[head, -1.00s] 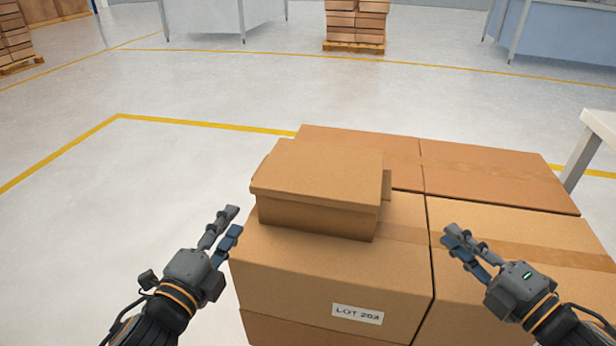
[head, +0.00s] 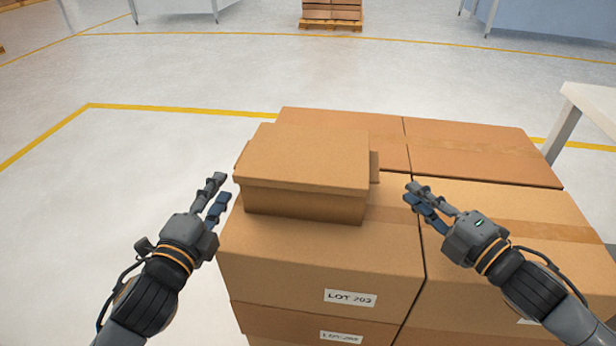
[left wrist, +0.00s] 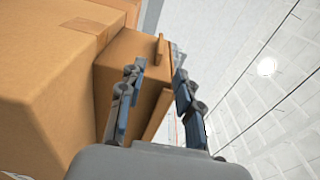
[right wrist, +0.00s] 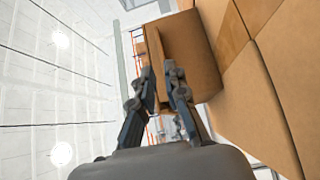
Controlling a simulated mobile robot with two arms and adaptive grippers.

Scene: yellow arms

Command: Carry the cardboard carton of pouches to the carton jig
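The cardboard carton (head: 305,160) is a lidded brown box with a small tab at each end. It sits on top of the stacked boxes, and no pouches show. It also appears in the left wrist view (left wrist: 128,70) and the right wrist view (right wrist: 190,55). My left gripper (head: 217,192) is open and empty just left of the carton. My right gripper (head: 412,195) is open, right of the carton and apart from it in the head view. In the right wrist view, its fingers overlap the carton's end tab. No carton jig can be identified.
Large taped boxes (head: 500,215) labelled LOT form the stack under and beside the carton. A white table (head: 592,105) stands at the right. A loaded pallet (head: 330,25) and benches stand far back. The floor at left is clear, with yellow lines.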

